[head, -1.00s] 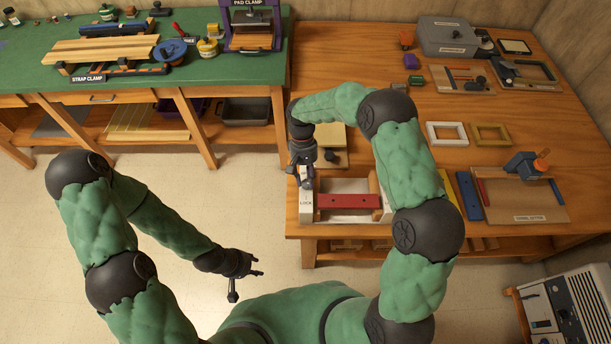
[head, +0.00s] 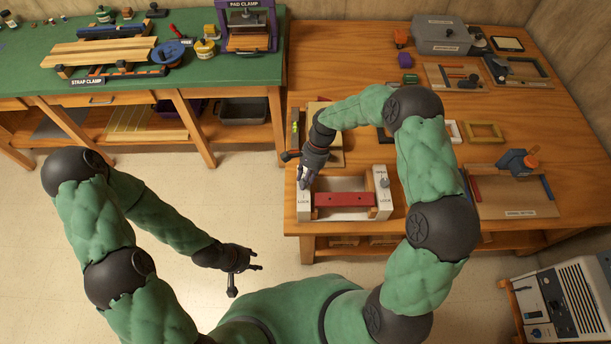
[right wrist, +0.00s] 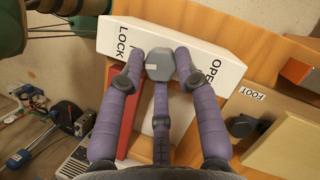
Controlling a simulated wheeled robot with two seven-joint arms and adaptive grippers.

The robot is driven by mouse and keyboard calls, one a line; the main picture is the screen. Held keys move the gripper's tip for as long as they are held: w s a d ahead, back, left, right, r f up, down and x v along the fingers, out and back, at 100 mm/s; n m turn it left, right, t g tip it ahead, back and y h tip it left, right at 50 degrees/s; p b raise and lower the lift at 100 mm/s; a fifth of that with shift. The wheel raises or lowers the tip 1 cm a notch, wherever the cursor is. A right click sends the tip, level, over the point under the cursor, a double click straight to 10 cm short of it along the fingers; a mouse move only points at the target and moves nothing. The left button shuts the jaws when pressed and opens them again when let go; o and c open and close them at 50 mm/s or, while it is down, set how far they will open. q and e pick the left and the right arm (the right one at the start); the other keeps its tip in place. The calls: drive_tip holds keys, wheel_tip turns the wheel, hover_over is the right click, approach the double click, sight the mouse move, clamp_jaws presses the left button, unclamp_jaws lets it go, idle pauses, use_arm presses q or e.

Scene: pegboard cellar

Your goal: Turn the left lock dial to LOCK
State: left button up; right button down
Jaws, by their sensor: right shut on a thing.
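The fixture (head: 345,213) on the right-hand bench has a white block at each end and a red bar (head: 345,199) between them. The left white block (head: 305,207) reads LOCK at its near end; in the right wrist view its face (right wrist: 205,55) shows LOCK and OPEN. Its grey faceted left dial (right wrist: 159,65) sits between the fingers of my right gripper (right wrist: 160,62), which is shut on it. In the head view my right gripper (head: 305,178) covers this dial. My left gripper (head: 245,270) hangs open and empty over the floor.
The right white block (head: 383,200) carries its own dial (head: 384,183) and OPEN and LOCK labels. A board labelled FOOT (right wrist: 253,94) lies close beside the fixture. Frames, boards and a grey case (head: 447,35) stand farther back. A green-topped bench (head: 200,75) is at left.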

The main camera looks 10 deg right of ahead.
drive_tip(key=shift+s+a+f+m+t+y+p, duration=0.1)
drive_tip(key=shift+s+m+t+y+p, duration=0.15)
drive_tip(key=shift+m, duration=0.55)
drive_tip(key=shift+s+a+m+t+y+p, duration=0.1)
drive_tip(key=shift+m+t+p, duration=0.25)
drive_tip(key=shift+m, duration=0.45)
drive_tip(key=c, duration=1)
unclamp_jaws()
drive_tip(key=shift+w, duration=0.1)
drive_tip(key=shift+o, duration=0.3)
drive_tip(key=shift+w, duration=0.1)
drive_tip(key=shift+d, duration=0.1)
drive_tip(key=shift+w+d+r, duration=0.15)
drive_tip(key=shift+d+r, duration=0.05)
drive_tip(key=shift+r, duration=0.4)
drive_tip(key=v, duration=1)
drive_tip(key=shift+r, duration=0.35)
